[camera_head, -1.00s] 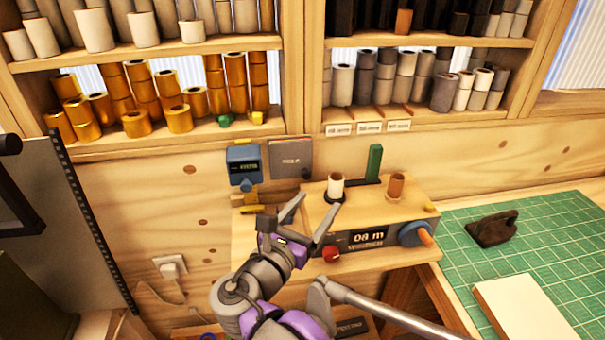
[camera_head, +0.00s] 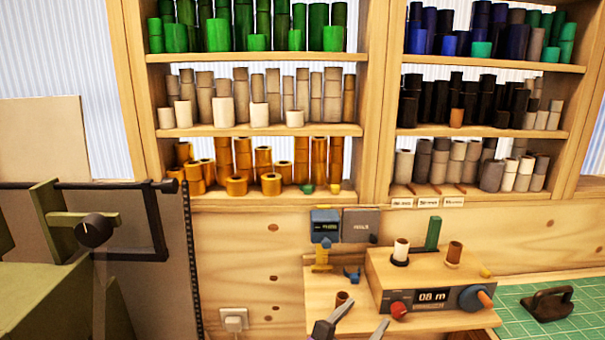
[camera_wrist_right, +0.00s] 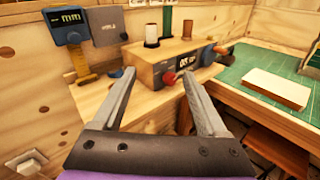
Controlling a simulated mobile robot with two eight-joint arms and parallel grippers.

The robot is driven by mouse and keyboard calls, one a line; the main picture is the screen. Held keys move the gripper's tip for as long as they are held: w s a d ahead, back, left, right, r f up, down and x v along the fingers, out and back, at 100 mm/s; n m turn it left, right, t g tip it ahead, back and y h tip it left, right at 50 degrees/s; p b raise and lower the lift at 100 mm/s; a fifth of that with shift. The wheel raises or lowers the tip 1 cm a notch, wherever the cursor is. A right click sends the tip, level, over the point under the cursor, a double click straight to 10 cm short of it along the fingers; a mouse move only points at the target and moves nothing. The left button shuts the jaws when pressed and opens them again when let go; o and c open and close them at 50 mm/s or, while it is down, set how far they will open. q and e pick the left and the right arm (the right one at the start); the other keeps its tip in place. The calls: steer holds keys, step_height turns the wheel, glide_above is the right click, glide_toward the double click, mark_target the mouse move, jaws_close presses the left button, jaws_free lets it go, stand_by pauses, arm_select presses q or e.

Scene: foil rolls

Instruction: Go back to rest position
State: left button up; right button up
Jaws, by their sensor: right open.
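In the right wrist view the gripper (camera_wrist_right: 158,88) is also open and empty, in front of the wooden bench ledge. The wooden winder box (camera_head: 425,268), with a display reading 08 m, stands beyond and to the right of it. A white roll (camera_head: 401,250) and a brown roll (camera_head: 454,252) stand upright on the box. My left gripper is not in view.
Shelves (camera_head: 260,130) of green, grey, gold and dark rolls fill the back wall. A green cutting mat (camera_head: 575,300) lies at right with a dark iron-like tool (camera_head: 548,304). A green machine (camera_head: 60,270) stands at left.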

steer(key=s+d+f+m+g+y, duration=0.2)
steer(key=s+d+f+m+g, duration=0.25)
steer(key=d+f+m, duration=0.45)
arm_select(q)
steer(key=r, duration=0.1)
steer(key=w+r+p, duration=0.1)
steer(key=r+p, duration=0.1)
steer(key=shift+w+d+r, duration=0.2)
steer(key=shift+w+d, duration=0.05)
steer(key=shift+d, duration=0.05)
arm_select(e)
steer(key=s+a+f+m+g+y, duration=0.1)
steer(key=s+f+m+g+y, duration=0.2)
steer(key=s+f+m+y, duration=0.5)
steer(key=s+f+m, duration=0.4)
steer(key=s+m, duration=0.1)
steer(key=m, duration=0.5)
steer(key=shift+f, duration=0.15)
